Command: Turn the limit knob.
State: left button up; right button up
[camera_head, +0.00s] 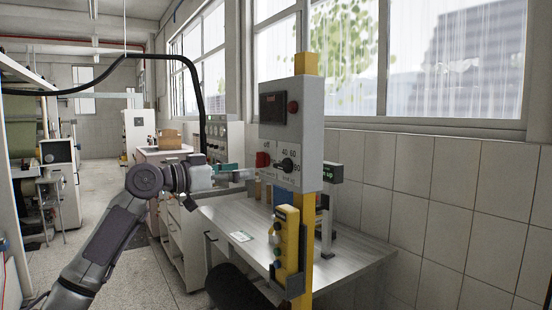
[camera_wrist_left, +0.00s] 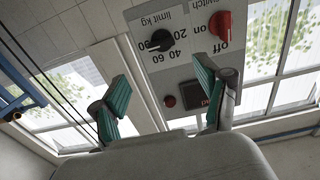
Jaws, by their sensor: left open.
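The limit knob (camera_head: 288,164) is a black rotary knob on the front of a grey control box (camera_head: 300,122) on a yellow post. In the left wrist view the limit knob (camera_wrist_left: 160,40) sits beyond the fingers, upside down, with a printed scale around it. Its pointer appears to point toward the 80 mark. My left gripper (camera_head: 248,174) is just left of the box in the head view. In the left wrist view the left gripper (camera_wrist_left: 161,69) has its teal-padded fingers spread wide, with nothing between them, apart from the knob. My right gripper is not in view.
A red on/off switch (camera_wrist_left: 221,24) sits beside the knob. A display (camera_head: 273,108) and red button (camera_head: 293,107) are above it. A yellow button pendant (camera_head: 286,245) hangs below the box. A grey workbench (camera_head: 345,262) stands behind the post; windows and a tiled wall lie beyond.

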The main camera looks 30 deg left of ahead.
aim_at(277, 167)
pick_arm(q)
jog(key=p+x, duration=0.4)
jog(key=x, duration=0.5)
jog(key=shift+w, duration=0.3)
jog(key=shift+w+d+f, duration=0.1)
jog(key=shift+w, duration=0.35)
jog(key=c, duration=1.2)
jog(key=shift+o, duration=0.2)
